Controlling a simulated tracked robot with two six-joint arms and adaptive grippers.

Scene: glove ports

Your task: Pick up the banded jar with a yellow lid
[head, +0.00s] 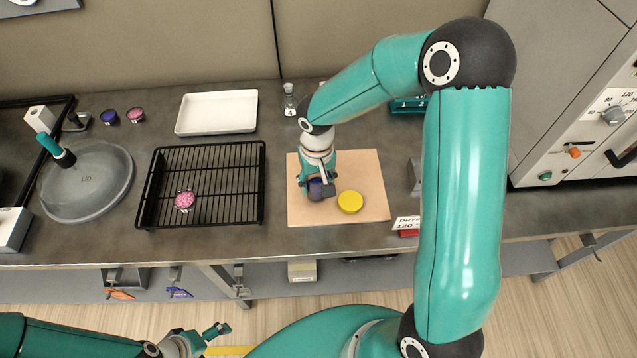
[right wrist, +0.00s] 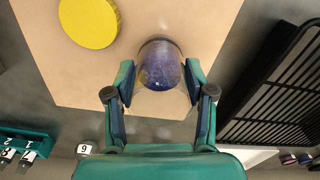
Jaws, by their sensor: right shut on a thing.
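A clear jar with dark blue-purple contents (head: 316,189) stands on the tan board (head: 372,177); it also shows in the right wrist view (right wrist: 160,66). My right gripper (head: 317,186) comes down from above and is shut on this jar, one finger on each side. No bands or yellow lid show on it. A round yellow lid (head: 350,202) lies just right of the jar in the head view, apart from it, and at upper left in the right wrist view (right wrist: 90,22). My left gripper (head: 211,334) is low, in front of the bench; its opening is unclear.
A black wire rack (head: 212,150) with a pink-filled dish (head: 185,200) stands left of the board. A white tray (head: 216,112) and small bottle (head: 289,102) are behind. A grey round lid (head: 88,190) lies far left. A red object with a label (head: 407,225) is near the front edge.

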